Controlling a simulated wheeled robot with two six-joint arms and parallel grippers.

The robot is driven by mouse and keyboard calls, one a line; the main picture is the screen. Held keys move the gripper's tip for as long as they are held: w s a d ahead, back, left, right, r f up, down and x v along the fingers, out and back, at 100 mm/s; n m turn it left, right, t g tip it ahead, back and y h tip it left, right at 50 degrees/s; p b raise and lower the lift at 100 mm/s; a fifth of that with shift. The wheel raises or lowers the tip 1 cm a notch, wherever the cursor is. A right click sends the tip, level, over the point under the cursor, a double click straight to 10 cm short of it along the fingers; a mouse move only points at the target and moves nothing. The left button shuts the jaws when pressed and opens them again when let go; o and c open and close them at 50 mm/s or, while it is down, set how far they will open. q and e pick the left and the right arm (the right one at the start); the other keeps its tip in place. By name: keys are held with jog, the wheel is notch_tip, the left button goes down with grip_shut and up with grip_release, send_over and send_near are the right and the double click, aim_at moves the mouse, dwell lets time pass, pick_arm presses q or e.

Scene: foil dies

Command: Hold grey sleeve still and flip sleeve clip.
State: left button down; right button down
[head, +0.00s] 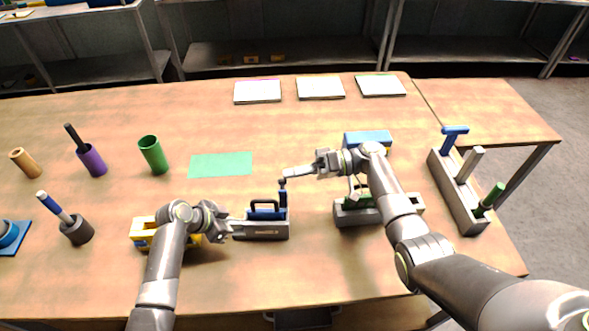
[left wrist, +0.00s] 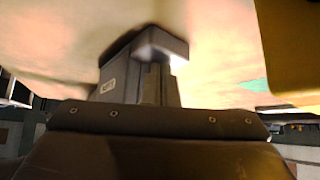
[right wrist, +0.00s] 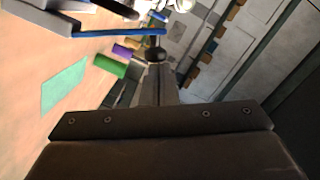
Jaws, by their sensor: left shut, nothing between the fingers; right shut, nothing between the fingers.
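The grey sleeve (head: 262,232) sits on the middle of the table with a blue handle-like part on top. My left gripper (head: 234,228) is shut and empty at the sleeve's left end; in the left wrist view the grey block (left wrist: 125,62) lies right ahead of the fingers. Whether they touch it I cannot tell. My right gripper (head: 287,178) is shut and empty by the lever's top. The right wrist view shows a dark round knob (right wrist: 156,54) at its fingertips and a blue bar (right wrist: 120,32) beyond.
A yellow block (head: 143,233) stands behind my left arm, and a grey block with green (head: 350,213) and a blue block (head: 368,138) by my right arm. A grey rack (head: 458,195) stands at right. A green mat (head: 220,164) lies clear; several cups stand at left.

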jog(key=shift+s, duration=0.1)
jog(key=s+f+n+t+h, duration=0.1)
jog(key=s+f+n, duration=0.1)
jog(key=s+n, duration=0.4)
jog(key=shift+s+a+n+t, duration=0.15)
jog(key=shift+a+n+t, duration=0.2)
jog(key=shift+n, duration=0.35)
jog(key=shift+d, duration=0.1)
jog(key=s+d+r, duration=0.1)
jog(key=d+r, duration=0.4)
jog(key=d, duration=0.5)
jog(key=shift+r, duration=0.4)
